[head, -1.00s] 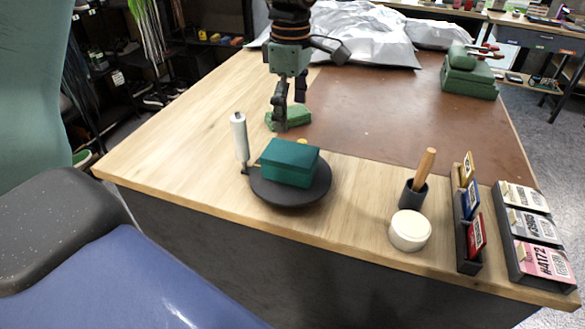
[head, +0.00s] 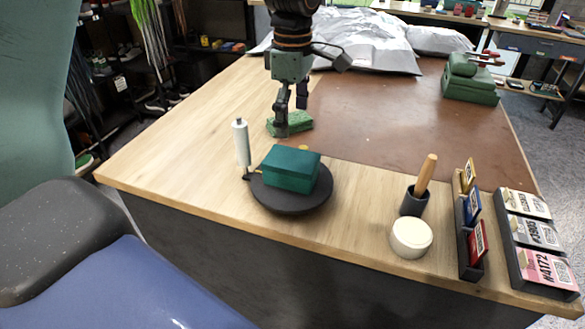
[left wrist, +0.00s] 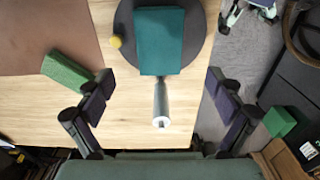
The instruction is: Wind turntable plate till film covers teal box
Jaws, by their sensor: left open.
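The teal box (head: 291,170) sits on the round dark turntable plate (head: 298,207) near the table's front edge. Both also show in the left wrist view, the box (left wrist: 160,40) and the plate (left wrist: 124,30). A small yellow knob (left wrist: 116,41) shows at the plate's rim. I cannot make out film over the box. My left gripper (head: 291,118) is open and empty, behind the plate; its fingers (left wrist: 160,80) show spread in the wrist view. My right gripper is not in view.
A green block (head: 297,123) lies on the table by my left gripper. A brush in a dark cup (head: 414,202), a white round jar (head: 411,238) and card racks (head: 470,235) stand at the right. A brown mat (head: 400,120) covers the back right.

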